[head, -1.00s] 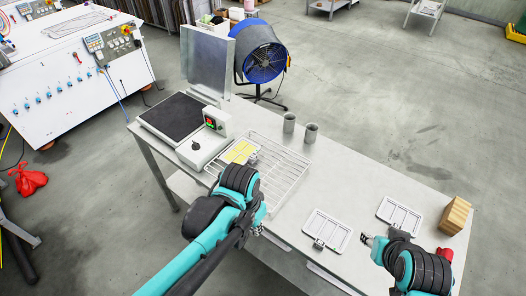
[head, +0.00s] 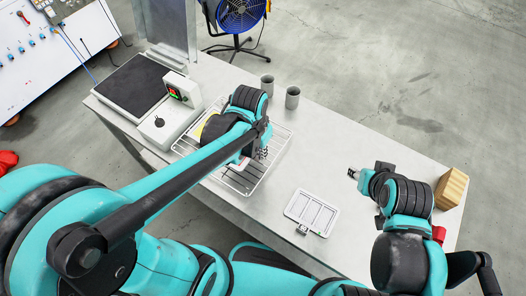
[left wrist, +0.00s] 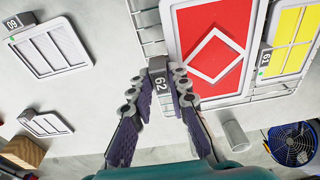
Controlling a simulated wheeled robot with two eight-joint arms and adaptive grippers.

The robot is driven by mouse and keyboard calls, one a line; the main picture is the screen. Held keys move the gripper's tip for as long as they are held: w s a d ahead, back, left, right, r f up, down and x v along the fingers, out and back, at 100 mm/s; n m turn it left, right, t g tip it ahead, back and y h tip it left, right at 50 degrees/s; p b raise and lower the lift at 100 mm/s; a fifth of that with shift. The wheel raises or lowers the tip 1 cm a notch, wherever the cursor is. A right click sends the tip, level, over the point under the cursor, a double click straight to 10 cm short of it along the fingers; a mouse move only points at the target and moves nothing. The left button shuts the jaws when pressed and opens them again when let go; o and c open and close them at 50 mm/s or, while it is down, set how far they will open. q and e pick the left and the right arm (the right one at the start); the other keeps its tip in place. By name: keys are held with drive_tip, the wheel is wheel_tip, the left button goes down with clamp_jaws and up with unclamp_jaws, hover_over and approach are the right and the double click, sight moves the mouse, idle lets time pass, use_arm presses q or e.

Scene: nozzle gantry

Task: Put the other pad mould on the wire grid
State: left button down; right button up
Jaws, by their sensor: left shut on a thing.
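My left gripper (left wrist: 160,80) is shut on the handle block marked 62 of the red pad mould (left wrist: 215,55), which has a white frame and a white diamond. In the head view my left gripper (head: 262,152) is over the near side of the wire grid (head: 247,192), and the arm hides most of the mould. I cannot tell whether the mould touches the grid. The yellow pad mould (left wrist: 288,42), marked 61, lies on the grid beside it. My right gripper (head: 353,173) is above the table's right part; its finger opening is unclear.
A white mould marked 60 (left wrist: 52,47) lies on the table, also in the head view (head: 312,212). Another white mould (left wrist: 45,123) lies further along. Two grey cups (head: 292,97) stand behind the grid. A scale (head: 172,118) is left, a wooden block (head: 452,187) right.

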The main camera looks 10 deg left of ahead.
use_arm(q)
drive_tip(key=w+f, duration=0.1)
drive_tip(key=w+d, duration=0.1)
drive_tip(key=w+f+b, duration=0.1)
drive_tip(key=shift+w+d+f, duration=0.2)
drive_tip(key=shift+w+f, duration=0.1)
drive_tip(key=shift+w, duration=0.1)
drive_tip(key=shift+f+b, duration=0.8)
drive_tip(key=shift+f, duration=1.15)
drive_tip(key=shift+f, duration=0.1)
drive_tip(key=c, duration=1.5)
unclamp_jaws()
drive_tip(key=shift+o, duration=0.2)
